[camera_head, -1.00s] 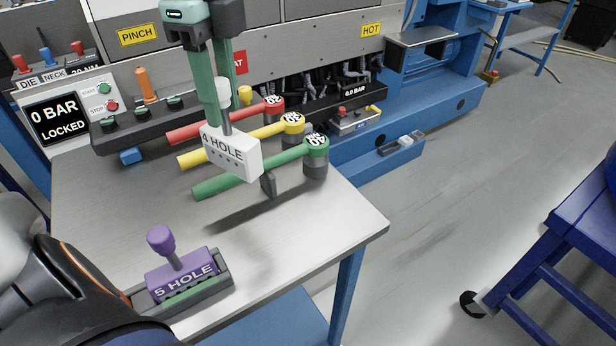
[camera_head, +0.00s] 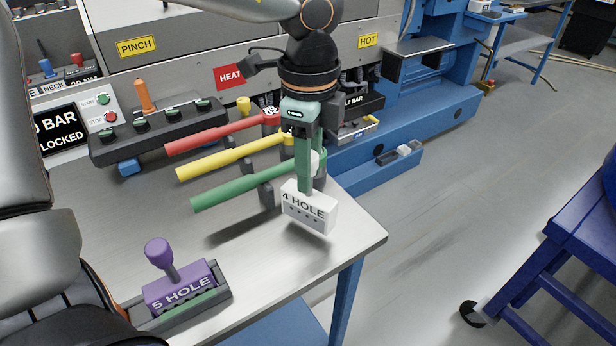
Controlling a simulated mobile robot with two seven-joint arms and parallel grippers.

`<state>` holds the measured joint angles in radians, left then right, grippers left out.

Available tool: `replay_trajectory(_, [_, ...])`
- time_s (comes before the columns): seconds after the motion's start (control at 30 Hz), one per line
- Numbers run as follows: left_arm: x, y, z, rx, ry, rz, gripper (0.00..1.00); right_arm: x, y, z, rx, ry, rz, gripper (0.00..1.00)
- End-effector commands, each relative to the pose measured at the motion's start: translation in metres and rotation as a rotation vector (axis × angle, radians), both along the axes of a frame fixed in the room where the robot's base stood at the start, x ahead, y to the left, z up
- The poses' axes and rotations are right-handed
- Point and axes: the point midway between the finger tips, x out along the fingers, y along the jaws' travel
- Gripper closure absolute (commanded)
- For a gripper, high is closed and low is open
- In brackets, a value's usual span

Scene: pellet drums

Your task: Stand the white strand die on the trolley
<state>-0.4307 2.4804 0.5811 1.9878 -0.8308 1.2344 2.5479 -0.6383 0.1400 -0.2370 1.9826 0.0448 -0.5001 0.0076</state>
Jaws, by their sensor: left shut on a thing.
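The white strand die (camera_head: 309,212), a block marked "4 HOLE", is held up by my left gripper (camera_head: 307,180), whose green fingers are shut on its stem. It hangs roughly upright above the right part of the grey bench, apart from the top. The fingers hide most of the stem. A blue trolley (camera_head: 590,210) with a black caster stands at the right edge, well apart from the die and only partly in view. My right gripper is not in view.
A purple "5 HOLE" die (camera_head: 178,288) sits in a holder on the bench (camera_head: 345,250). Open floor (camera_head: 440,220) separates bench and trolley.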

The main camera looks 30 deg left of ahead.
Motion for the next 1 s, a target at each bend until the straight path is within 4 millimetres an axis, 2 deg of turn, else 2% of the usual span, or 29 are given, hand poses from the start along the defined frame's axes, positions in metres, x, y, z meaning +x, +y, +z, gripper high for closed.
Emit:
replay_trajectory(0.1, [-0.001, 0.001, -0.018, -0.002, 0.003, 0.0, 1.0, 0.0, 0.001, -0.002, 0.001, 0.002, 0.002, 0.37])
replay_trajectory(0.17, [0.0, 0.0, -0.023, -0.002, 0.001, 0.001, 1.0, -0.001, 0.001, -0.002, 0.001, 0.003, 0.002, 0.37])
replay_trajectory(0.53, [0.0, 0.001, -0.028, -0.001, -0.003, 0.001, 1.0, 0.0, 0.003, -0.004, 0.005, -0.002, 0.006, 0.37])
replay_trajectory(0.57, [-0.001, 0.001, -0.029, 0.0, 0.001, 0.001, 0.65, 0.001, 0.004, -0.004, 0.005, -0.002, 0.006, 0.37])
replay_trajectory(0.8, [-0.001, 0.001, -0.027, 0.0, 0.002, 0.001, 0.38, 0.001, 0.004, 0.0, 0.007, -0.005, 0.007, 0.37])
replay_trajectory(1.0, [-0.001, 0.001, -0.027, 0.0, 0.002, 0.001, 0.36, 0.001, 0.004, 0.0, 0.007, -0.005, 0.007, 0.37])
